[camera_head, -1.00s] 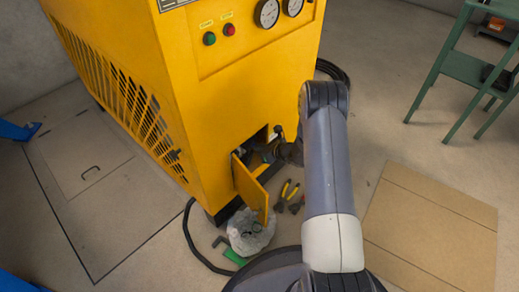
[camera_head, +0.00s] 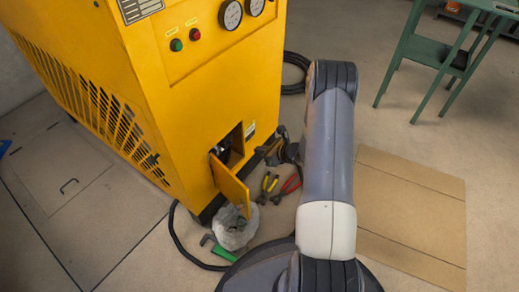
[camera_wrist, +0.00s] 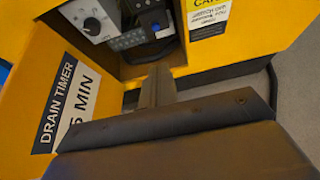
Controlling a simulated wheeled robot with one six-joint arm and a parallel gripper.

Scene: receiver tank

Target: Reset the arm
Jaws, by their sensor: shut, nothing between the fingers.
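My gripper (camera_head: 266,151) is just outside the right side of the small opening (camera_head: 228,148) low on the yellow machine (camera_head: 205,95). In the wrist view its narrow fingers (camera_wrist: 157,72) are together, with nothing held. They point at the opening, where a grey unit with a dial knob (camera_wrist: 92,24) and a dark block (camera_wrist: 140,35) show. The yellow hatch door (camera_head: 231,189) hangs open, and its label reads "DRAIN TIMER" (camera_wrist: 65,95). My arm comes down the middle of the head view.
On the floor by the door lie a pale crumpled bag (camera_head: 235,228), a green-handled tool (camera_head: 223,253), yellow pliers (camera_head: 268,187) and red pliers (camera_head: 286,189). A black hose (camera_head: 174,232) curves beside them. Flat cardboard (camera_head: 410,215) lies right; a green stand (camera_head: 425,50) is behind.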

